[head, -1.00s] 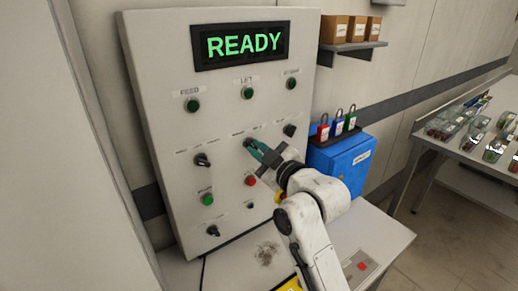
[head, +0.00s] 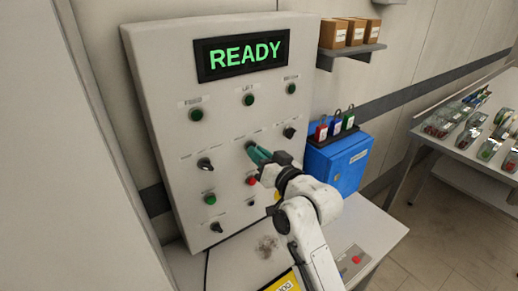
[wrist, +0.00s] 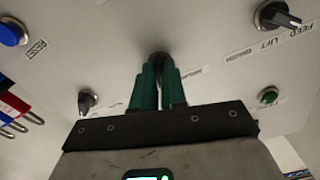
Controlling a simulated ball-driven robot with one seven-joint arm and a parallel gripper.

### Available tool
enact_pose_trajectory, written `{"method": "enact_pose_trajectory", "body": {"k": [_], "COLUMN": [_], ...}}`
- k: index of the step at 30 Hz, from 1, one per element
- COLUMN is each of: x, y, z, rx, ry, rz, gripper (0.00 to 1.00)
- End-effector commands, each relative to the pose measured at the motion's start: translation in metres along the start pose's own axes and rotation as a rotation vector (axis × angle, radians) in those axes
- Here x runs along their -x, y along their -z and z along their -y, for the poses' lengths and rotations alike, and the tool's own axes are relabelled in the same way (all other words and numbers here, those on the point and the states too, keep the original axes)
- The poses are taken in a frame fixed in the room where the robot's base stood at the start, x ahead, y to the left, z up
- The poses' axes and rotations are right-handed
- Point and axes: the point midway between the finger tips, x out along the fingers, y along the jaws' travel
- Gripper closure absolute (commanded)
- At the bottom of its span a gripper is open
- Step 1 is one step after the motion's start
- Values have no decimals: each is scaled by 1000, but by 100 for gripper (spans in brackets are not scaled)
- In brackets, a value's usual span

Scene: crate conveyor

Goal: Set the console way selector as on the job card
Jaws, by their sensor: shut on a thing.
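The grey console (head: 228,112) stands upright with a screen (head: 240,54) reading READY. Three dark selector knobs sit in its middle row. My gripper (head: 255,149) is at the middle one, its teal fingers shut on the knob. In the wrist view, the green fingertips (wrist: 160,62) are closed around the selector knob (wrist: 159,55), which they mostly hide, so its pointing cannot be told. The left knob (head: 204,163) and right knob (head: 289,132) stand free. The small labels around the middle knob are unreadable. I cannot make out a job card.
Green buttons (head: 196,115) line the top row; a red button (head: 251,180) is just below my gripper. A blue box (head: 338,163) with padlocks (head: 335,123) stands to the right. A yellow sign (head: 283,282) lies at the table's front, partly hidden by my arm.

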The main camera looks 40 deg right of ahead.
Motion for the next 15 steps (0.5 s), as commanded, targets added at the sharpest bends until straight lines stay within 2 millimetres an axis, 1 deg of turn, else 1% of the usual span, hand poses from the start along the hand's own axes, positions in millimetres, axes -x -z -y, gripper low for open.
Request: {"method": "enact_pose_trajectory", "body": {"k": [6, 15], "x": [0, 0], "y": [1, 0], "z": [1, 1], "rx": [-194, -389], "ry": [0, -1], "rz": [5, 4], "gripper": [100, 100]}}
